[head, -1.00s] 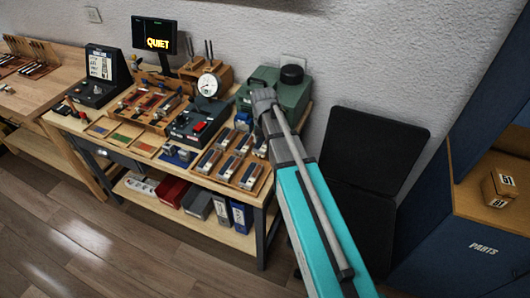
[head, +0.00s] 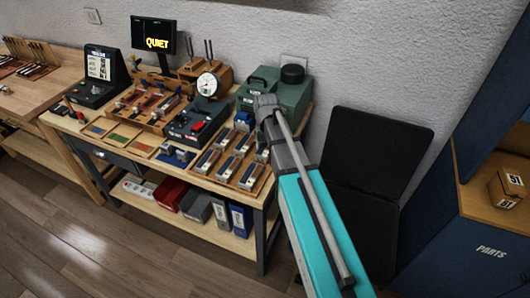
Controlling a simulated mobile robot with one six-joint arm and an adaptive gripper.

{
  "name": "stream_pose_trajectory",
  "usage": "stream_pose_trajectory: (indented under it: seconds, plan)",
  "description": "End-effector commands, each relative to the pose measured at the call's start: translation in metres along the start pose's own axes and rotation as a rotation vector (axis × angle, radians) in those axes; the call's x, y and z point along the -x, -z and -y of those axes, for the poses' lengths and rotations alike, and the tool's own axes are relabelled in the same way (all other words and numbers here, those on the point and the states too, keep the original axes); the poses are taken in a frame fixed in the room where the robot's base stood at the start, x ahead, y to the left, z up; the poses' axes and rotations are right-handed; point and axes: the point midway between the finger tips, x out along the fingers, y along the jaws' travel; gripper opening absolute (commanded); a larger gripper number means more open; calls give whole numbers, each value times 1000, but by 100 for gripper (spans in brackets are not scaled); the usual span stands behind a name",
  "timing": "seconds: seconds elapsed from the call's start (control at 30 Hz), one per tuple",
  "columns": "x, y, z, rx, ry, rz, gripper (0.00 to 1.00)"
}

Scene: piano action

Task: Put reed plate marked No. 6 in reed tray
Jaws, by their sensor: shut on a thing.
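The reed tray appears to be the wooden tray (head: 212,176) at the right front of the workbench, with several metal-and-dark plates in its slots. No number can be read on any plate, so I cannot tell which is No. 6. My gripper (head: 265,107), at the grey end of my arm, is at the back right of this tray, in front of the green case. Its fingers are mostly hidden by the arm. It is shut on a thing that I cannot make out. A small blue object (head: 243,120) shows just left of it; I cannot tell whether they touch.
A green case (head: 290,95) stands behind my gripper. Left of the tray are a device with a red switch (head: 197,125), a round dial gauge (head: 208,84) and another wooden parts tray (head: 128,118). A black panel (head: 385,150) leans right of the bench; a blue cabinet (head: 470,255) stands far right.

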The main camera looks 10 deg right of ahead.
Motion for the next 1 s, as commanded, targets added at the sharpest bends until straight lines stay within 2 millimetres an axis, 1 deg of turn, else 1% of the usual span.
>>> stream_pose_trajectory:
  seconds: [0.03, 0.07, 0.43, 0.6, 0.63, 0.77, 0.8, 1.0]
  plan:
    - [-5, 0, 0, 0, 0, 0, 18]
    - [-5, 0, 0, 0, 0, 0, 18]
    - [-5, 0, 0, -1, 0, 0, 18]
    - [-9, 0, 0, -1, 0, 0, 18]
    - [-8, 0, 0, -1, 0, 0, 74]
    - [-8, 0, 0, -1, 0, 0, 99]
    - [-8, 0, 0, -1, 0, 0, 100]
    - [-8, 0, 0, -1, 0, 0, 100]
